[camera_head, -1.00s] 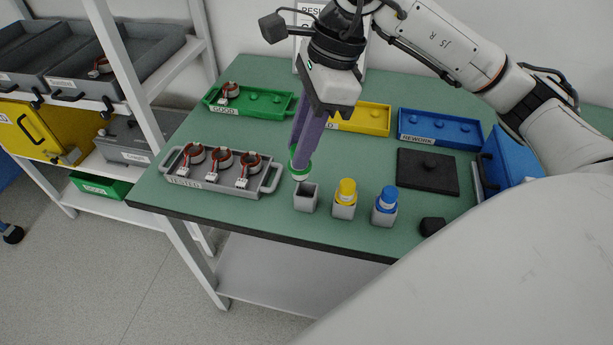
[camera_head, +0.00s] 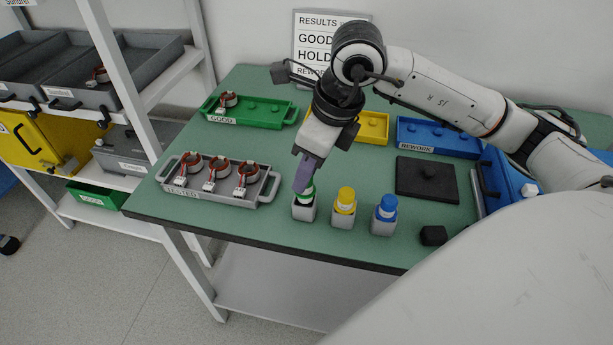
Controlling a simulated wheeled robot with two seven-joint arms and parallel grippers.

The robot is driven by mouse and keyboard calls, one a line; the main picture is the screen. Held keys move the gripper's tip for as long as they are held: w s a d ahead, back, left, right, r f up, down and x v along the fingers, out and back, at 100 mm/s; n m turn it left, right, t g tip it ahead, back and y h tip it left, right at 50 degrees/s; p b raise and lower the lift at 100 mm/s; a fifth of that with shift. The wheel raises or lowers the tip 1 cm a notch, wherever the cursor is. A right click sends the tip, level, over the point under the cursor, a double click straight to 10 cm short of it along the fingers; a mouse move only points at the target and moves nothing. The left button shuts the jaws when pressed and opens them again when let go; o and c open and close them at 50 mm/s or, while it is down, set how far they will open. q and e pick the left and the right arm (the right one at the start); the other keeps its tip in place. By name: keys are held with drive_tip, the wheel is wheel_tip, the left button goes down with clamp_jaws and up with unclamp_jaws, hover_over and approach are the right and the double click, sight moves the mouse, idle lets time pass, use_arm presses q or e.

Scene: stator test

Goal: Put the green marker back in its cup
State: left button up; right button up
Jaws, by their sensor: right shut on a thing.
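The green marker (camera_head: 308,194) stands in the mouth of the leftmost small grey cup (camera_head: 303,212) near the table's front edge. Its lower part is inside the cup and its top is partly hidden by the fingers. My right gripper (camera_head: 303,186) is directly above that cup, pointing down, and is shut on the green marker. My left gripper is not in view.
Cups with a yellow marker (camera_head: 346,196) and a blue marker (camera_head: 386,204) stand just to the right. The grey TESTED tray (camera_head: 222,198) with several stators is to the left. Green GOOD (camera_head: 262,113), yellow (camera_head: 373,127) and blue REWORK (camera_head: 440,139) trays stand behind. A black block (camera_head: 433,235) lies at right front.

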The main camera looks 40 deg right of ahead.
drive_tip(key=shift+f, duration=0.85)
drive_tip(key=shift+f+b, duration=0.5)
drive_tip(key=o, duration=1)
drive_tip(key=shift+r, duration=0.1)
drive_tip(key=shift+r+p, duration=0.5)
drive_tip(key=shift+p, duration=0.1)
drive_tip(key=v, duration=1.2)
drive_tip(key=shift+f, duration=0.1)
